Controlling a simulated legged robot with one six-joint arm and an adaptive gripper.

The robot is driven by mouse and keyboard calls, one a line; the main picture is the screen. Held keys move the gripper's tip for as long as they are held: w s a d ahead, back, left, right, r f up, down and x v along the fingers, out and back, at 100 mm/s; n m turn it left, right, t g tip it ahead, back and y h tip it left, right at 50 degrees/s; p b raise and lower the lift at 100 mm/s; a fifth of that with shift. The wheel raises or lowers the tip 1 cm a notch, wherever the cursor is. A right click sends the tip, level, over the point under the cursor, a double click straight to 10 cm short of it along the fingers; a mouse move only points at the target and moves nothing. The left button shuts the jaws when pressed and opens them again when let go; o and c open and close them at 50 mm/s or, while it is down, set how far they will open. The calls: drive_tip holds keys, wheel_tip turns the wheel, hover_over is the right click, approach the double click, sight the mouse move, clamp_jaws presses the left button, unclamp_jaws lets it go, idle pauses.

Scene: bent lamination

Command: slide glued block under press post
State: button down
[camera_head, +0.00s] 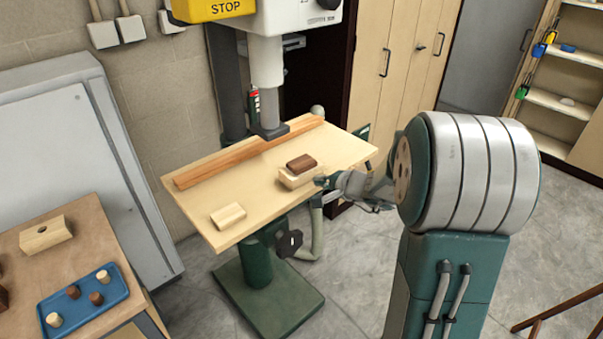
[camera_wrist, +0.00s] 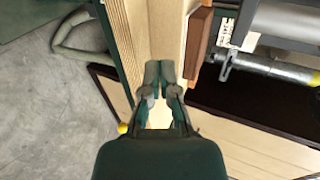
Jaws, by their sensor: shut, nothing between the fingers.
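The glued block is a pale wooden base (camera_head: 296,180) with a dark brown piece (camera_head: 301,163) on top. It lies on the press table, right of and nearer than the press post (camera_head: 267,85). The post's dark foot (camera_head: 271,131) is down at the long wooden fence. My gripper (camera_head: 323,182) is shut and empty, right beside the block's right end. In the wrist view my shut fingertips (camera_wrist: 160,72) are at the pale wood, with the brown piece (camera_wrist: 199,45) just to their right. I cannot tell whether they touch it.
The long wooden fence (camera_head: 215,164) runs along the table's back. A loose pale block (camera_head: 228,215) lies at the front left of the press table (camera_head: 255,195). A side bench (camera_head: 85,240) at left holds another pale block and a blue tray (camera_head: 90,322) with small pegs.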

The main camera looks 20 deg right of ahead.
sight(308, 167)
drive_tip(key=shift+w, duration=0.1)
drive_tip(key=shift+w+a, duration=0.85)
drive_tip(key=shift+w, duration=1.45)
drive_tip(key=shift+w+a, duration=0.8)
drive_tip(key=shift+w, duration=1.55)
drive_tip(key=shift+w+a, duration=0.85)
drive_tip(key=shift+w, duration=1.45)
drive_tip(key=shift+s+d+r, duration=0.15)
drive_tip(key=shift+s+d, duration=0.35)
drive_tip(key=shift+s, duration=0.9)
drive_tip(key=shift+s+d+r, duration=0.2)
drive_tip(key=shift+s+d, duration=0.35)
drive_tip(key=shift+s, duration=0.9)
drive_tip(key=shift+s+d+r, duration=0.15)
drive_tip(key=shift+s+d, duration=0.35)
drive_tip(key=shift+s, duration=0.9)
